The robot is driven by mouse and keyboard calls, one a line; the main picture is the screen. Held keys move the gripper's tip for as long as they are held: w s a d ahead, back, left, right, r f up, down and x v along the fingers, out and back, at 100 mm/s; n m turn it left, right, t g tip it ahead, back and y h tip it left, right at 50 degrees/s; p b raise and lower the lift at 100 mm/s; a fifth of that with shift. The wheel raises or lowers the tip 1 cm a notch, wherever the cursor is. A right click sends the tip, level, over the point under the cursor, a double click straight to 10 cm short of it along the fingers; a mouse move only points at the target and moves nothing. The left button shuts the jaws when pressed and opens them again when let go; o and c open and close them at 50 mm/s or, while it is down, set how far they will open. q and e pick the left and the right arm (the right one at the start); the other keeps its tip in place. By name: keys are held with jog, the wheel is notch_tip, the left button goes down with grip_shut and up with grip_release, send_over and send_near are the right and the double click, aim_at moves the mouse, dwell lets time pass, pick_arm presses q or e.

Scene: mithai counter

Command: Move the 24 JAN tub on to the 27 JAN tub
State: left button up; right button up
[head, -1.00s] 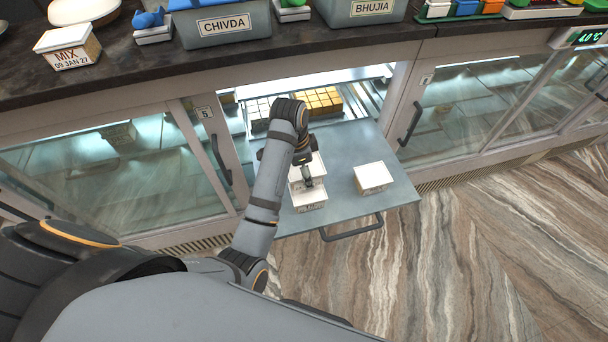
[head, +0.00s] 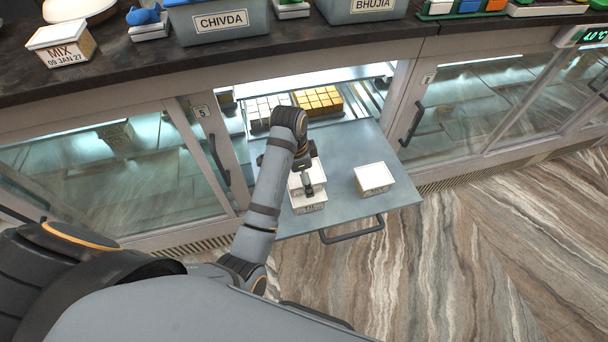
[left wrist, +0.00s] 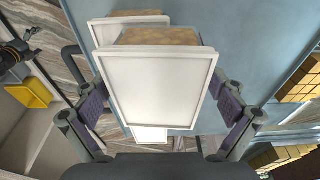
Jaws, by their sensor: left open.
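White-lidded tubs are on the pulled-out grey drawer. In the head view my left gripper (head: 306,182) is over the tub group at the drawer's left, one tub (head: 309,207) showing its labelled front. In the left wrist view a white lid (left wrist: 152,88) fills the space between my open fingers (left wrist: 160,115), and a second tub (left wrist: 125,17) shows partly behind it. My gripper hides how these two meet. A separate white-lidded tub (head: 373,178) stands to the right on the drawer. The dates on these tubs are too small to read. My right gripper is not in view.
The drawer (head: 345,215) has a dark front handle (head: 352,230). Trays of silver and gold sweets (head: 318,101) lie at its back. The counter (head: 130,70) above holds a MIX tub (head: 62,48), and CHIVDA (head: 222,22) and BHUJIA bins. The drawer's right front is bare.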

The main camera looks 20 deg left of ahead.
pick_arm(q)
jog(key=shift+w+r+b, duration=0.1)
jog(key=shift+r+b, duration=0.2)
jog(key=shift+b, duration=0.05)
notch_tip(320, 180, up, 12)
jog(key=s+a+p, duration=0.1)
jog(key=p, duration=1)
jog(key=shift+a+p, duration=0.25)
jog(key=shift+p, duration=0.1)
